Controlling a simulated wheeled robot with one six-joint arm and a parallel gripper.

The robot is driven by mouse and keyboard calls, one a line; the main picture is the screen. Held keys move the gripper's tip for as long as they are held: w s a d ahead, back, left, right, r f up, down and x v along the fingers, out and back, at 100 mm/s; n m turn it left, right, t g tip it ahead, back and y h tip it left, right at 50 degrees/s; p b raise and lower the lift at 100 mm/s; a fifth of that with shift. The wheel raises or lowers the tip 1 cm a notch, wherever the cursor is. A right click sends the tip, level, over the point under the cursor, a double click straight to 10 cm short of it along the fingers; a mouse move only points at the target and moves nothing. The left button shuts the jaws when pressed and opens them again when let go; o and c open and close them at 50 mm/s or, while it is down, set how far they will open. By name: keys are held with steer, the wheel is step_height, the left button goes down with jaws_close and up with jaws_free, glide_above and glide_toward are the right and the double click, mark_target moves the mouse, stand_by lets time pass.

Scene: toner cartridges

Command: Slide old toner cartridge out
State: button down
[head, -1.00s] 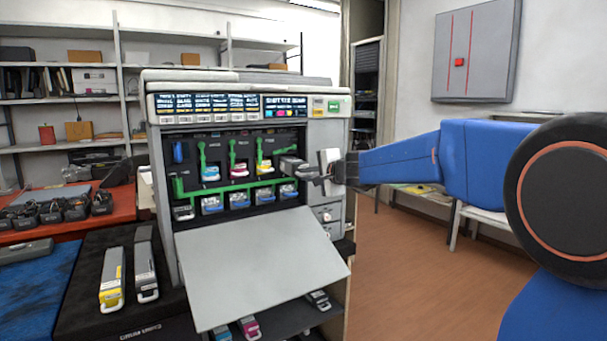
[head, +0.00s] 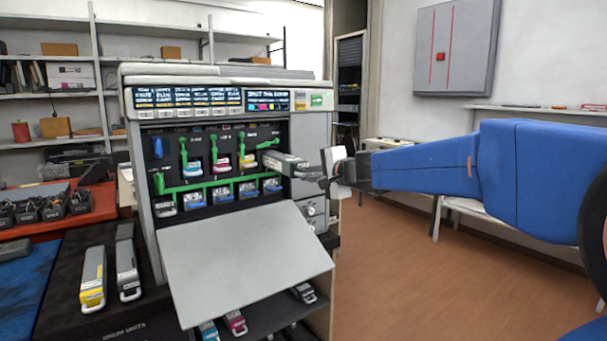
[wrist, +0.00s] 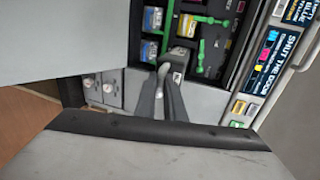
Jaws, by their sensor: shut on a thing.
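A dark grey toner cartridge (head: 285,163) sticks partly out of the right end of the upper row in the open printer (head: 310,138). Its rear part reaches into the bay, and how deep it still sits is hidden. My gripper (head: 324,174) is shut on the cartridge's handle end, to the right of the bay. In the wrist view my gripper's fingers (wrist: 170,72) close at the end of the cartridge (wrist: 183,55). Cyan (head: 221,167), magenta (head: 247,161) and yellow (head: 272,143) cartridges sit to its left, with green levers above.
The grey front door (head: 240,260) hangs open and slopes below the bay. A lower row of blue-fronted units sits under a green bar. A yellow-labelled cartridge (head: 93,280) and a grey one (head: 127,268) lie on the black mat at left. Open floor lies to the right.

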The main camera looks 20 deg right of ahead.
steer(key=shift+s+d, duration=0.15)
steer(key=shift+s, duration=0.35)
steer(key=c, duration=1.4)
jaws_free()
steer(key=shift+o, duration=0.2)
steer(key=shift+s, duration=0.1)
steer(key=v, duration=0.6)
steer(key=shift+s+d, duration=0.15)
steer(key=shift+s, duration=0.2)
steer(key=shift+r, duration=0.1)
